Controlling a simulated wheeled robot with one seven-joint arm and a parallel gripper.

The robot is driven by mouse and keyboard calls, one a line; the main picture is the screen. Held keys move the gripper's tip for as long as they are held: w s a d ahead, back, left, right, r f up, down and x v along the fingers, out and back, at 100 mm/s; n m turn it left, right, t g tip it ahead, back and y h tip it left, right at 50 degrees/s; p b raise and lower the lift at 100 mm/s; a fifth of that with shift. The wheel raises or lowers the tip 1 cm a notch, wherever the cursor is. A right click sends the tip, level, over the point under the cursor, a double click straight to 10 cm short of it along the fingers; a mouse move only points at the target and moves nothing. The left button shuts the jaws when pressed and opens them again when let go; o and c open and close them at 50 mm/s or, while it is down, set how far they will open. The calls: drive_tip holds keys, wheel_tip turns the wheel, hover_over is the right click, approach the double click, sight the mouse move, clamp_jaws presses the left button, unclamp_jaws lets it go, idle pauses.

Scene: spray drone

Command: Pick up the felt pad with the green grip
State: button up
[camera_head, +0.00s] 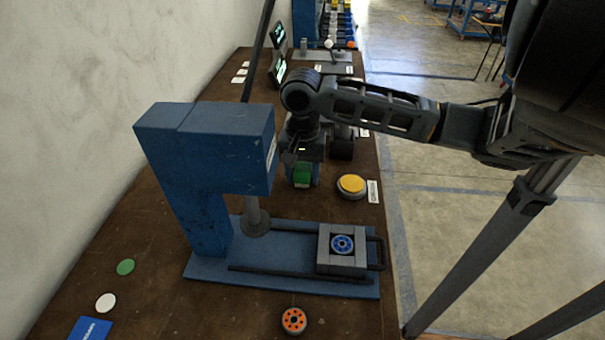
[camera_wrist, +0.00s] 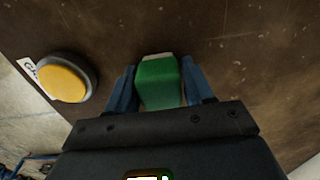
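The felt pad's green grip (camera_wrist: 158,84) is a green block with a pale strip, likely the felt, at its far end. It lies between the two blue fingers of my gripper (camera_wrist: 160,88) in the wrist view. The fingers flank it closely on both sides; whether they press on it, I cannot tell. In the head view the green grip (camera_head: 302,176) shows low between the fingers of my gripper (camera_head: 303,173), behind the blue press. Whether the pad rests on the table or is lifted is not clear.
A yellow button (camera_head: 351,185) stands just right of my gripper; it is at left in the wrist view (camera_wrist: 66,78). The blue press (camera_head: 205,150) stands in front, with a grey fixture (camera_head: 328,262) on its base. An orange disc (camera_head: 294,320) lies near the front.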

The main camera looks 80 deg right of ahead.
sight(302, 167)
drive_tip(key=c, duration=0.6)
drive_tip(key=shift+r, duration=0.1)
wheel_tip(302, 167, up, 10)
drive_tip(key=shift+f, duration=0.1)
idle(0.3)
drive_tip(key=o, duration=0.4)
drive_tip(key=shift+c, duration=1.4)
